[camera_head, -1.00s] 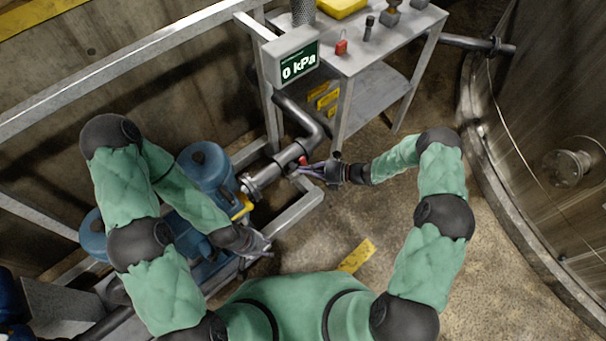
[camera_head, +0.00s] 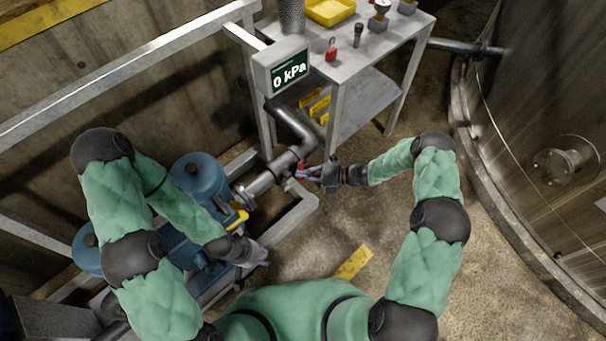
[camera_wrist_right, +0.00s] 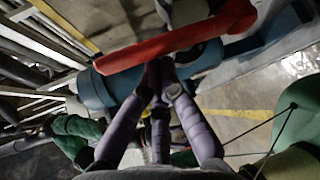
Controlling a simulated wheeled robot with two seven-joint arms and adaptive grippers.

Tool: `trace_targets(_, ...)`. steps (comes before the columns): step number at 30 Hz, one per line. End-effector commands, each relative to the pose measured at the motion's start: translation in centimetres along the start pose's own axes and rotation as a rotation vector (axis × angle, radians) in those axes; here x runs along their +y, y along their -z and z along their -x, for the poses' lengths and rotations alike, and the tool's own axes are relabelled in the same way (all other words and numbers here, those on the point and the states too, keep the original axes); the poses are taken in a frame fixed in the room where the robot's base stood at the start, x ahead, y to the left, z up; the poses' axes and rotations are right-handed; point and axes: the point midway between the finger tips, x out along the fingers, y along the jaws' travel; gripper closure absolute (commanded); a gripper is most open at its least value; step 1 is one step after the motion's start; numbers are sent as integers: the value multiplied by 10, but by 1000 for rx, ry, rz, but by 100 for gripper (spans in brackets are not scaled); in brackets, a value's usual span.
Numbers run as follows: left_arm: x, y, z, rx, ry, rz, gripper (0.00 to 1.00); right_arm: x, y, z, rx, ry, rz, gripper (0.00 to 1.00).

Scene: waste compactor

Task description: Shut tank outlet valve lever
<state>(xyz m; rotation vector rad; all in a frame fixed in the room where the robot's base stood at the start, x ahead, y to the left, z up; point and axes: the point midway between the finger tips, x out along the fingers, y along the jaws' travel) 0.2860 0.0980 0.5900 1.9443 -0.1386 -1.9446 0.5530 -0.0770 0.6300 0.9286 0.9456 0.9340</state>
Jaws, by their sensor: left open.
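A red valve lever (camera_head: 297,161) sits on the dark pipe below the pressure display; it crosses the top of the right wrist view (camera_wrist_right: 175,40) as a long red bar. My right gripper (camera_head: 307,173) reaches it from the right. In the right wrist view its purple fingers (camera_wrist_right: 159,75) are drawn together, with their tips at the lever's lower edge. They look closed beside the lever rather than around it; whether they touch is unclear. My left gripper (camera_head: 262,256) is open and empty, low beside the blue pump and apart from the red lever.
A display (camera_head: 283,68) reads 0 kPa. A blue pump (camera_head: 198,174) with a yellow handle (camera_head: 238,217) stands at left on a metal frame. A grey table (camera_head: 385,45) holds a yellow tray (camera_head: 330,10) and small items. A large metal tank (camera_head: 550,110) stands at right.

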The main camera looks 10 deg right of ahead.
Motion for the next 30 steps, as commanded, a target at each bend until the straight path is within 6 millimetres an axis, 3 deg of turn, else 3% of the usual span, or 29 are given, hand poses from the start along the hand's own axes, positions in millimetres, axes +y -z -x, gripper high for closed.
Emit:
trace_targets(5, 0, 0, 0, 0, 0, 0, 57, -1, -3, 17, -7, 5, 1, 100)
trace_targets(18, 0, 0, 0, 0, 0, 0, 57, -1, -1, 98, -5, 3, 1, 100)
trace_targets(24, 0, 0, 0, 0, 0, 0, 57, 0, 0, 117, -3, 1, 0, 100)
trace_targets(30, 0, 0, 0, 0, 0, 0, 57, 0, 0, 121, 0, 0, 0, 100)
